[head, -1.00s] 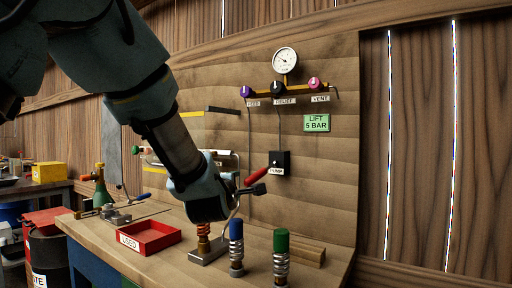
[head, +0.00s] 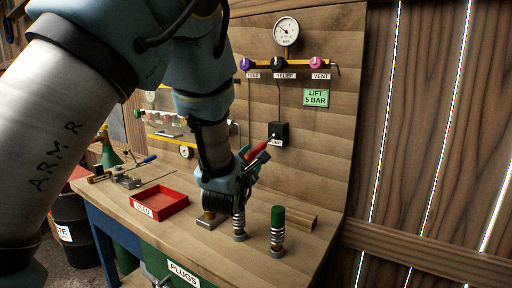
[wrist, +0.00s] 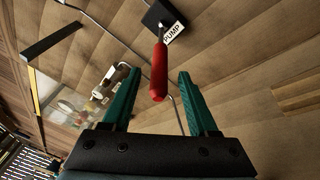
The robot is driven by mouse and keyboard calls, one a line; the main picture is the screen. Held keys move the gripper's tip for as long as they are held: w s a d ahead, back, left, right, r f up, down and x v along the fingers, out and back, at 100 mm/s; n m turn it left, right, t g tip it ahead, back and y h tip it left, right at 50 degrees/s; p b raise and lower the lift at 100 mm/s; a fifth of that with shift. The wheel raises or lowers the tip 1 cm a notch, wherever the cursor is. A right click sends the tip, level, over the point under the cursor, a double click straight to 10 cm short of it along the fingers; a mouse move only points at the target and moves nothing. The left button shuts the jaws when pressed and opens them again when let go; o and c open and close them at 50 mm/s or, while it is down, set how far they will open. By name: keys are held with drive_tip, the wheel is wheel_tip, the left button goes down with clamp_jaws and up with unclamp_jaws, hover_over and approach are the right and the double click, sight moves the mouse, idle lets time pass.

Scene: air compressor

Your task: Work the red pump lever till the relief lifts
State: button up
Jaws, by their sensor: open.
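The red pump lever (wrist: 159,72) extends from a black box labelled PUMP (wrist: 163,15). Its free end appears between my open fingers in the wrist view, with gaps both sides; contact and depth are unclear. My gripper (wrist: 158,78) is empty. In the head view, my gripper (head: 254,163) hides part of the lever (head: 256,151), below the pump box (head: 279,133). The round white gauge (head: 286,31) is above the black relief knob (head: 276,64); its reading is too small to tell. A green sign (head: 316,97) reads LIFT 5 BAR.
Purple (head: 246,64) and pink (head: 316,63) knobs flank the relief knob. The bench (head: 185,225) carries a red tray (head: 160,202), a green-topped spring plug (head: 278,231) and a wood block (head: 290,218). Another spring plug stands partly behind my gripper.

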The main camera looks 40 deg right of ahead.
sight(261, 147)
drive_tip(key=p+x, duration=0.1)
drive_tip(key=x, duration=0.4)
clamp_jaws()
idle(0.5)
idle(0.9)
